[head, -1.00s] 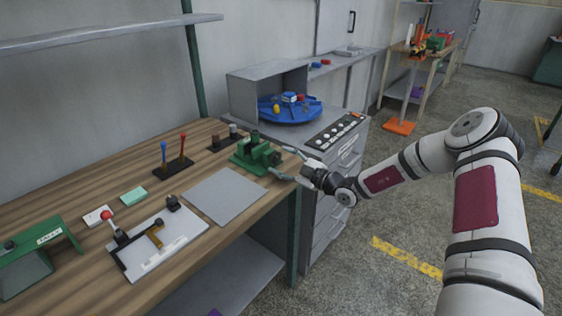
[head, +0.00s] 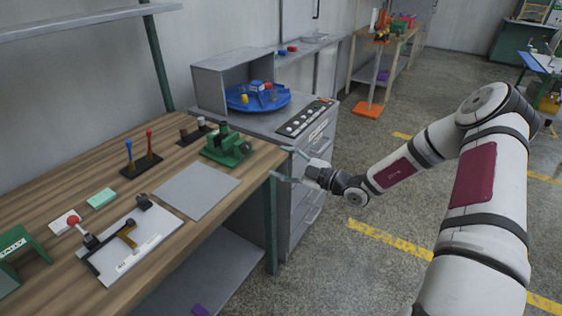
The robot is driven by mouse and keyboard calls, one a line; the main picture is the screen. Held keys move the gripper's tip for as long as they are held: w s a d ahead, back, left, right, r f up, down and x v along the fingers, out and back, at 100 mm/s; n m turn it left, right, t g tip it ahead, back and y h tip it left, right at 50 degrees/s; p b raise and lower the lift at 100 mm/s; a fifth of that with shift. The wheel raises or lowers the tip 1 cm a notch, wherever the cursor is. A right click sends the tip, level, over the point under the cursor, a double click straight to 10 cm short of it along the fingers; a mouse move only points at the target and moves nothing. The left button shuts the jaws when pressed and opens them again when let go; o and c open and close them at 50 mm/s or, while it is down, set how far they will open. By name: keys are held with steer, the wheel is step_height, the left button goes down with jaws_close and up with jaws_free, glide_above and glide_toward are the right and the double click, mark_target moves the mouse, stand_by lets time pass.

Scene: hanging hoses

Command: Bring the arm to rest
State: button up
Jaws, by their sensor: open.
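My arm reaches in from the right of the head view. My gripper (head: 289,166) is open and empty. Its fingers point left, near the right edge of the wooden workbench (head: 100,173) and in front of the grey drawer cabinet (head: 306,195). A green vise (head: 226,147) stands on the bench corner just left of the fingertips. A gap shows between the vise and the fingers in the picture, though their distance in depth is hard to tell.
On the bench are a grey plate (head: 197,190), a white board with a lever (head: 140,243) and a rack with blue and red handles (head: 141,168). A blue round tray (head: 256,98) sits on the cabinet. Open floor (head: 385,270) lies to the right.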

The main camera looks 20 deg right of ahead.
steer(key=s+a+r+n+g+p, duration=0.1)
steer(key=s+a+r+n+g, duration=0.8)
steer(key=n, duration=0.6)
steer(key=s+a+r+n+g+p, duration=0.1)
steer(key=s+a+r+n+g, duration=0.35)
steer(key=s+a+n, duration=0.75)
steer(key=s+d+r+n+t+h+p, duration=0.1)
steer(key=s+d+r+n+h, duration=0.4)
steer(key=s+n, duration=0.5)
steer(key=s+d+r+n+t+h+p, duration=0.2)
steer(key=s+d+r+n+h, duration=0.3)
steer(key=n, duration=1.3)
steer(key=s+d+r, duration=0.3)
steer(key=s, duration=0.2)
steer(key=shift+s+d+r+n+h, duration=0.2)
steer(key=shift+s+r+n+h, duration=0.1)
steer(key=shift+s+r+n, duration=0.1)
